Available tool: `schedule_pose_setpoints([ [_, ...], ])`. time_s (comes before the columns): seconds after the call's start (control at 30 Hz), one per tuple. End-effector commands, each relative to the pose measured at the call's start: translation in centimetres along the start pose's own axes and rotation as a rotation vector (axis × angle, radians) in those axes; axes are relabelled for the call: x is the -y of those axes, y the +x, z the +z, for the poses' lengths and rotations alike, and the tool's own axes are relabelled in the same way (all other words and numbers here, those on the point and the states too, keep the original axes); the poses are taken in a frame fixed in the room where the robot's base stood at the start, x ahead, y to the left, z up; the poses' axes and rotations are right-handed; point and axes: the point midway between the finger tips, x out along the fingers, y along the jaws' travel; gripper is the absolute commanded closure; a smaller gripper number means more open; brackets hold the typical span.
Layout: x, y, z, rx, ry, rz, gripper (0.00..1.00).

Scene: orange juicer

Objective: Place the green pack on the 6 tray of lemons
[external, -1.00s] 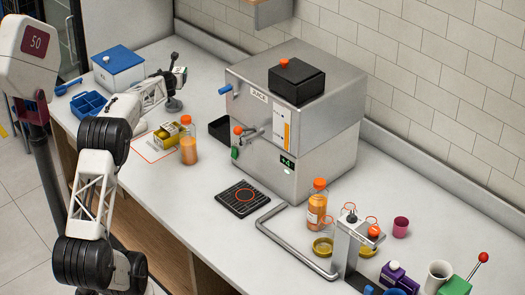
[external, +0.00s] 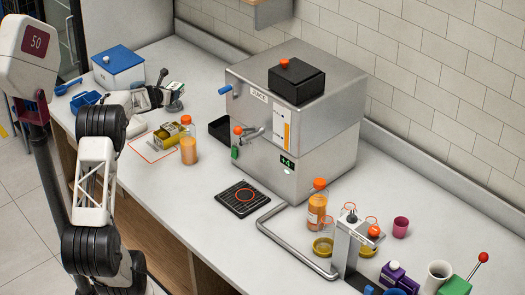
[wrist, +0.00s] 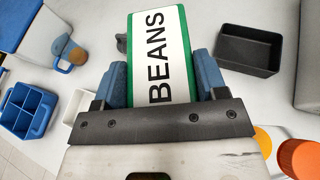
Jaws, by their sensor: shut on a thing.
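My gripper (wrist: 159,95) is shut on the green pack (wrist: 163,60), a green-edged block with a white face reading BEANS. In the external view the pack (external: 175,86) is at the arm's end, small and partly hidden, left of the steel juicer. A yellow item with a dark top (external: 169,136), possibly the lemon tray, sits inside an orange outline on the counter, nearer the camera than my gripper and apart from it. Its contents are too small to make out.
An orange-capped juice bottle (external: 188,143) stands right beside the yellow item. A black open bin (wrist: 248,50) is right of the pack. A blue caddy (wrist: 24,108) and a blue-lidded box (external: 118,66) are left. The juicer (external: 290,120) blocks the right.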

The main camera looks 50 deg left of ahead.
Motion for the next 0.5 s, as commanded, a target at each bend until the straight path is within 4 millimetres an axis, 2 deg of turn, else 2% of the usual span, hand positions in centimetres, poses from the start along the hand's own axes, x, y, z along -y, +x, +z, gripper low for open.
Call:
schedule_pose_setpoints([
  [0.5,-0.2,-1.9,-4.6,-0.002,0.08,-0.199,0.63],
])
